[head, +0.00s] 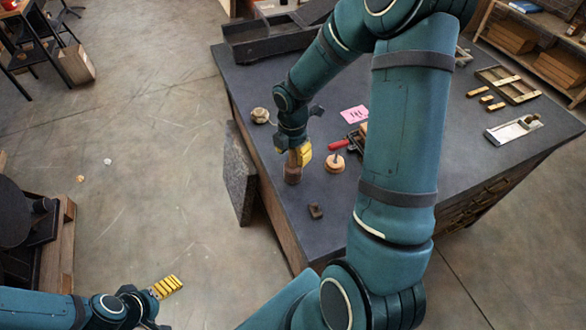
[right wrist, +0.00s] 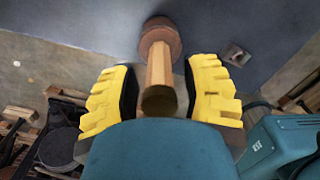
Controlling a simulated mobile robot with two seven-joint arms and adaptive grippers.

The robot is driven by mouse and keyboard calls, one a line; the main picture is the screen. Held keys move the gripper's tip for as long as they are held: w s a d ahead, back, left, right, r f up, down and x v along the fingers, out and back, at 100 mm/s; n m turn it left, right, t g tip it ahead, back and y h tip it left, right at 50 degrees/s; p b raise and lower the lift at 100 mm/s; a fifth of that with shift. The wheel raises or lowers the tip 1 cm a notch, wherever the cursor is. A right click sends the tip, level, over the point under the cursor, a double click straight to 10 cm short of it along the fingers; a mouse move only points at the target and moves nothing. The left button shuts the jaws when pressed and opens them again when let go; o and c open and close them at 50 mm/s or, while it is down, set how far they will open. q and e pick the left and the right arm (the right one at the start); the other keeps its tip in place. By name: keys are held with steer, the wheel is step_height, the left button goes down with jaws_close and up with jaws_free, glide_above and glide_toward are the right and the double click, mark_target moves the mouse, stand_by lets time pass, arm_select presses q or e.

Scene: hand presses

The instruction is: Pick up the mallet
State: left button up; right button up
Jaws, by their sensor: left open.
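The mallet (head: 292,174) stands on the dark bench top near its left edge, its brown head down and its handle up. In the right wrist view its round head (right wrist: 160,38) and pale wooden handle (right wrist: 161,67) show. My right gripper (head: 303,155) is over the mallet and open, with its yellow fingers on either side of the handle and a gap on each side. My left gripper (head: 165,287) is open and empty over the floor at the lower left, far from the bench.
A round wooden piece with a peg (head: 335,163) stands just right of the mallet. A small dark block (head: 316,211) lies in front. A red-handled tool (head: 340,144), a pink card (head: 354,115) and a round pale object (head: 260,115) are nearby. My right arm hides the middle of the bench.

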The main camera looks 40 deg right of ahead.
jaws_close()
